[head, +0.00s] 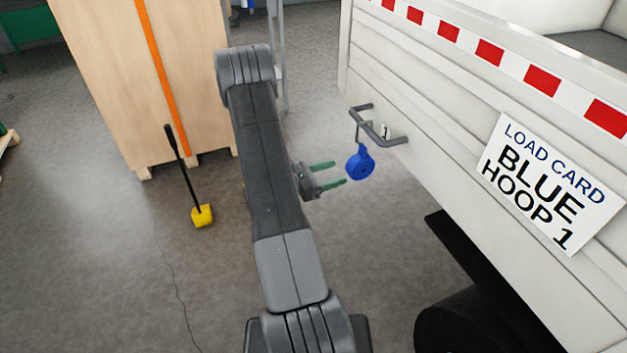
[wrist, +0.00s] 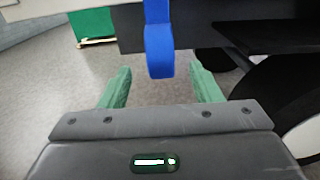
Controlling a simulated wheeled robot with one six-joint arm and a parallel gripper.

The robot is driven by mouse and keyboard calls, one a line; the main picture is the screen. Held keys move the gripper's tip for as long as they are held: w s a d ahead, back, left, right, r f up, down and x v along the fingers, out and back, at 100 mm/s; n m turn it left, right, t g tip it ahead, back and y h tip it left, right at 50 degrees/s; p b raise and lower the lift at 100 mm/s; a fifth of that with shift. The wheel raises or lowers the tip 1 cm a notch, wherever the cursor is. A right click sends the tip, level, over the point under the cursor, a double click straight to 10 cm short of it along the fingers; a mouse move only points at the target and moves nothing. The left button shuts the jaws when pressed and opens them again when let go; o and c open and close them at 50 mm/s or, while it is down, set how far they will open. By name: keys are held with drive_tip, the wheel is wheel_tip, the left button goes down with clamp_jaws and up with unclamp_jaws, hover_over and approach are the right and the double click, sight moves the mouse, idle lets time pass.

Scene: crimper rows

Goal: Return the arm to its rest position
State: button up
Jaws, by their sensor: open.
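My arm reaches forward through the middle of the head view. My gripper (head: 333,173) has two green fingers that stand apart with nothing held between them. In the wrist view my gripper (wrist: 160,80) also shows open. A blue strap roll (head: 360,163) hangs from a grey hoop rail (head: 378,126) on the side of the white truck bed, just to the right of my fingertips. In the wrist view the blue strap roll (wrist: 158,45) is just beyond the fingers, in line with the gap. I cannot tell how wide the space between them is.
A load card (head: 548,185) reading "BLUE HOOP 1" is on the white truck side (head: 440,140). A tall wooden crate (head: 105,65) with an orange strap stands at the back left. A yellow-ended tool (head: 202,215) with a black handle stands near it. The floor at left is mostly clear.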

sight(348, 168)
drive_tip(key=v, duration=0.6)
drive_tip(key=shift+b, duration=0.3)
drive_tip(key=shift+w+d, duration=0.1)
drive_tip(key=shift+d, duration=0.05)
drive_tip(key=p+x, duration=0.2)
drive_tip(key=x, duration=1.1)
drive_tip(key=shift+w+d, duration=0.1)
drive_tip(key=shift+d, duration=0.3)
drive_tip(key=shift+a+r, duration=0.1)
drive_tip(key=shift+r, duration=0.05)
